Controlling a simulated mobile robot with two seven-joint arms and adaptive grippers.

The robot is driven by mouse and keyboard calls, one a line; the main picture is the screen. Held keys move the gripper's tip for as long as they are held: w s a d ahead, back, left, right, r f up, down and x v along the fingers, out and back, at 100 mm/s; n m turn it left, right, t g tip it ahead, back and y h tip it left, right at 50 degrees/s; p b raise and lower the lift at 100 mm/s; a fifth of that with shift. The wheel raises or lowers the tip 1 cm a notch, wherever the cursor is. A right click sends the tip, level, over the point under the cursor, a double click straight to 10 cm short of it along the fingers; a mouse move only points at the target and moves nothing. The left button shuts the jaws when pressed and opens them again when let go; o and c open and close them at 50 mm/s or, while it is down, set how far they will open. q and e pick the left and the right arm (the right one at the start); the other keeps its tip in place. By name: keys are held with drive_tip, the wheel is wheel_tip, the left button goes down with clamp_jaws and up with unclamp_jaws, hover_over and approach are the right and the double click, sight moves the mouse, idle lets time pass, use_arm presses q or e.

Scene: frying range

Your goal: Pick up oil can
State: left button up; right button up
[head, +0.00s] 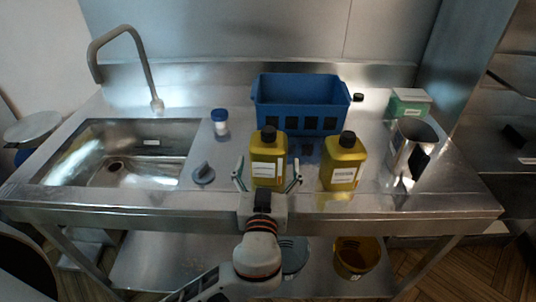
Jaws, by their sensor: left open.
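Two yellow oil cans with black caps and white labels stand upright on the steel counter. The left oil can (268,158) is in front of the blue crate, and the right oil can (343,163) stands a short way to its right. My left gripper (268,180) is open at the counter's front edge, with one finger on each side of the left oil can. I cannot tell whether the fingers touch it. The can's lowest part is partly hidden by the gripper. My right gripper is not in view.
A blue crate (300,104) stands behind the cans. A metal jug (409,150) and a green-and-white box (410,103) are at the right.

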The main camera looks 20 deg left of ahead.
use_arm(q)
drive_tip(key=x, duration=0.4)
drive_tip(key=shift+a+f+p, duration=0.1)
drive_tip(key=shift+f+p, duration=0.05)
drive_tip(key=shift+p, duration=0.25)
drive_tip(key=c, duration=1.5)
wheel_tip(320, 180, up, 20)
drive_tip(key=shift+r+p, duration=0.1)
drive_tip(key=shift+p, duration=0.7)
